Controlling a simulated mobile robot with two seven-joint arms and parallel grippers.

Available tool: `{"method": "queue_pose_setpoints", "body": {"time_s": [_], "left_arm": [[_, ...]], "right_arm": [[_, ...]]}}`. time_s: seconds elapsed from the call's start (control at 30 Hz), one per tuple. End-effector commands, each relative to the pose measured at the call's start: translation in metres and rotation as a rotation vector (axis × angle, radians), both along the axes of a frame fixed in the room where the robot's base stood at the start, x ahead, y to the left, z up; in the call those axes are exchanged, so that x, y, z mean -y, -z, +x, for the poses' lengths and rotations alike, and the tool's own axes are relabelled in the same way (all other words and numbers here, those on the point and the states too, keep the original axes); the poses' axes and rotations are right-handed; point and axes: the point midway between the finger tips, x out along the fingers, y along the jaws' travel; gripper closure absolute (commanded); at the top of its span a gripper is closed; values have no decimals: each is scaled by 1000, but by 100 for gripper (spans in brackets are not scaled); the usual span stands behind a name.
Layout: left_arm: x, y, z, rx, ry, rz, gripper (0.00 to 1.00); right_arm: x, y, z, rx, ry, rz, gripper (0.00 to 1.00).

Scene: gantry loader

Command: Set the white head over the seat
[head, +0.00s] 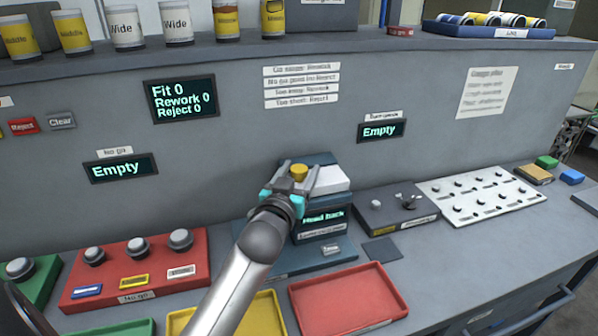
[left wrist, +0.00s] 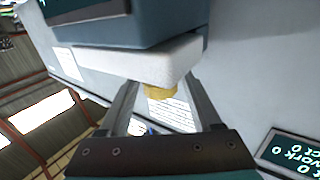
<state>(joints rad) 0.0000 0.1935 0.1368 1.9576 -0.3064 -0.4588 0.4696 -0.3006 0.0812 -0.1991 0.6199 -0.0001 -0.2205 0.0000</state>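The white head (head: 330,180) is a pale block near the top of the dark blue gantry loader (head: 318,212), whose display reads "Head back". A yellow knob (head: 299,171) sticks out from the head toward my left gripper (head: 297,178). The left wrist view shows the white head (left wrist: 140,58) and the knob (left wrist: 168,91) between the two fingers (left wrist: 160,100). The fingers look spread, with the knob between them; firm contact does not show. The seat cannot be clearly made out; the loader's low base (head: 335,257) lies partly behind my left arm. My right gripper is not in view.
A red tray (head: 347,300) and a yellow tray (head: 268,312) lie in front of the loader. A red gauge block (head: 200,262) stands left. A grey block (head: 375,220) and a white pegged board (head: 480,195) stand right. The wall display (head: 380,130) reads "Empty".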

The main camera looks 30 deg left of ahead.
Motion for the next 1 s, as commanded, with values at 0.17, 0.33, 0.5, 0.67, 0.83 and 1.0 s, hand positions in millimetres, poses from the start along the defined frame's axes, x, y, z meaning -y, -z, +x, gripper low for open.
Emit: {"method": "queue_pose_setpoints", "body": {"time_s": [0.17, 0.33, 0.5, 0.67, 0.83, 1.0], "left_arm": [[0, 0, 0, 0, 0, 0, 56], [0, 0, 0, 0, 0, 0, 75], [0, 0, 0, 0, 0, 0, 94], [0, 0, 0, 0, 0, -1, 100], [0, 0, 0, 0, 0, -1, 100], [0, 0, 0, 0, 1, -1, 100]], "right_arm": [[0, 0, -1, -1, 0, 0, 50], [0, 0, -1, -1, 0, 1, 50], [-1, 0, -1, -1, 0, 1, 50], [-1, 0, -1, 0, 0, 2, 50], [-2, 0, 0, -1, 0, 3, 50], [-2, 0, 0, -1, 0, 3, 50]]}}
